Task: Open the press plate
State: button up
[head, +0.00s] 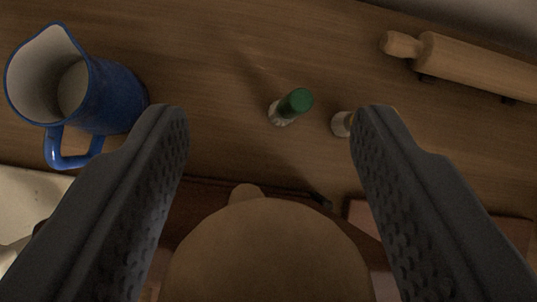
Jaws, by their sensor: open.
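A round tan disc (267,258), which looks like the press plate, fills the bottom middle of the head view. A small rounded tab (246,193) sticks out at its far edge. The near part of the disc is cut off by the frame, so I cannot tell how far it is raised. My gripper (270,118) is open, with one dark finger on each side of the disc in the picture. Nothing is held between the fingers, and I see no clear contact with the disc.
A blue jug (112,98) stands at the upper left. A small green-topped item (295,103) stands beyond the disc, and a pale knob (341,124) is partly hidden by the right finger. A rolling pin (475,66) lies upper right. Bare wooden counter (215,45) lies between.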

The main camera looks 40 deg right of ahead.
jog(key=b+v, duration=0.3)
jog(key=v, duration=1)
jog(key=shift+b, duration=0.35)
jog(key=shift+d, duration=0.15)
jog(key=w+d+r+m+t+h+b, duration=0.1)
jog(key=w+d+r+m+t+b, duration=0.3)
jog(key=d+r, duration=0.55)
jog(key=w+d+r+m+t+b, duration=0.25)
jog(key=w+d+r+b, duration=0.3)
jog(key=d, duration=0.65)
jog(key=s+d+r+m+t+h+b, duration=0.2)
jog(key=s+d+r, duration=0.3)
jog(key=d+r, duration=0.3)
jog(key=s+d+r+m+t+h+b, duration=0.2)
jog(key=s+d+r+m+b, duration=0.3)
jog(key=d+r, duration=0.3)
jog(key=s+d+h, duration=0.1)
jog(key=d, duration=0.3)
jog(key=shift+d+r+t, duration=0.2)
jog(key=shift+r+t, duration=0.05)
jog(key=shift+t, duration=0.1)
